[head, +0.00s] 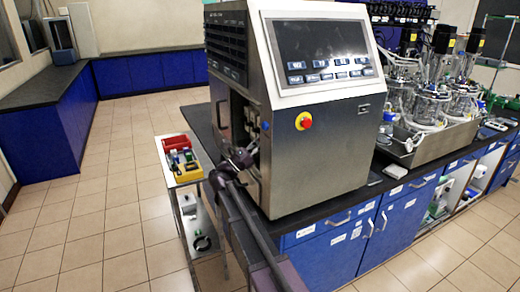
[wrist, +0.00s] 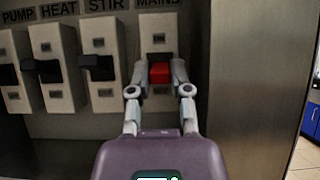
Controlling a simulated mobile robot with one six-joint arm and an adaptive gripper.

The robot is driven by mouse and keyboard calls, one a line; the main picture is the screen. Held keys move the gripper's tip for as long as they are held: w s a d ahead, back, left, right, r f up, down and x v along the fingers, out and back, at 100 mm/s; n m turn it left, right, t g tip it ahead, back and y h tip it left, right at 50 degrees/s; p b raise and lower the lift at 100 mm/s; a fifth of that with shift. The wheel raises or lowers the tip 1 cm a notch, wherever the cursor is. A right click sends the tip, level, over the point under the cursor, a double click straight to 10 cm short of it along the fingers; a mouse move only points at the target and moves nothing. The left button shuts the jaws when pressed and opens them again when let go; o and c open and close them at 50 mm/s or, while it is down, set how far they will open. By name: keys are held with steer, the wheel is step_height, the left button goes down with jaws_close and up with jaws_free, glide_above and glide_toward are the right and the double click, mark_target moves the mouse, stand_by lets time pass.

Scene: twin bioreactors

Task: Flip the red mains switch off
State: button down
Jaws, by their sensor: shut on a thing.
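The red mains switch (wrist: 159,73) sits under the MAINS label at the right end of a switch row in the wrist view. My gripper (wrist: 160,80) is shut on it, with one grey finger at each side of the red part. The small plate above the switch is visible, but its lower part is hidden behind my gripper. I cannot tell its on or off position. In the head view my gripper (head: 243,157) reaches into the open left side of the steel control cabinet (head: 325,150), and the switch itself is not clearly seen.
Black STIR (wrist: 97,66), HEAT (wrist: 43,70) and PUMP (wrist: 7,74) switches stand left of it. A red-and-yellow emergency button (head: 304,121) is on the cabinet front. A small cart (head: 183,180) with trays stands close left. Glass vessels (head: 430,100) stand right.

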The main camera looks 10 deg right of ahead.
steer(key=shift+h+b, duration=0.3)
steer(key=c, duration=0.8)
jaws_free()
steer(key=shift+c, duration=0.2)
steer(key=shift+r+y+p, duration=0.25)
steer(key=shift+y+p, duration=0.15)
steer(key=shift+p, duration=0.4)
